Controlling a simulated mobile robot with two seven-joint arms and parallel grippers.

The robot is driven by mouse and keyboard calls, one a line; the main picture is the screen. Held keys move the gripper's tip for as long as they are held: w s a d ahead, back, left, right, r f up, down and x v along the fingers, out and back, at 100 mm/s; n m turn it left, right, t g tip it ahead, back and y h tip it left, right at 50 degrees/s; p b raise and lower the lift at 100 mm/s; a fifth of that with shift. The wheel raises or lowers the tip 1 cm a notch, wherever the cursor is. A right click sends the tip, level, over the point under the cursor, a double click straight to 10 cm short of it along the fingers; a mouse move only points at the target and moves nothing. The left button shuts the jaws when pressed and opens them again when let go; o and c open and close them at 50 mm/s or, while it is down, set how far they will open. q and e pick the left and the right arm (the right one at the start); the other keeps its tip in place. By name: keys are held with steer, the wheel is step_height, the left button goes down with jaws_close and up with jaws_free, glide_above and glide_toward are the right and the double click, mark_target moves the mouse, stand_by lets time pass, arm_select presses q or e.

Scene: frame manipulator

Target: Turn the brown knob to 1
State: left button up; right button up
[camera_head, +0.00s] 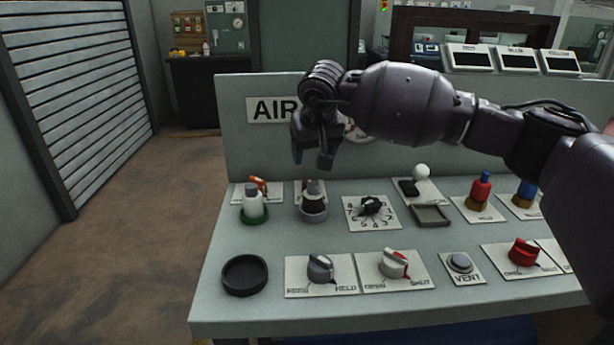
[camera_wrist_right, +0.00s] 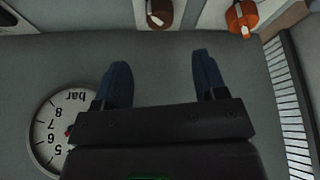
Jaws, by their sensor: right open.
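A brown knob (camera_wrist_right: 158,12) on a white plate shows at the top edge of the right wrist view, partly cut off. My left gripper is not in view.
A black numbered dial (camera_head: 371,206) is to the right. A gauge (camera_wrist_right: 48,128) is on the board.

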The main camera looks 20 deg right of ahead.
mark_target(310, 180)
steer(key=b+x, duration=0.1)
steer(key=x, duration=0.3)
steer(key=b+x, duration=0.1)
steer(key=x, duration=0.3)
steer(key=shift+s+f, duration=0.1)
steer(key=shift+f, duration=0.35)
steer(key=shift+w+f, duration=0.3)
steer(key=shift+f, duration=0.2)
steer(key=shift+c, duration=0.6)
steer(key=c, duration=0.8)
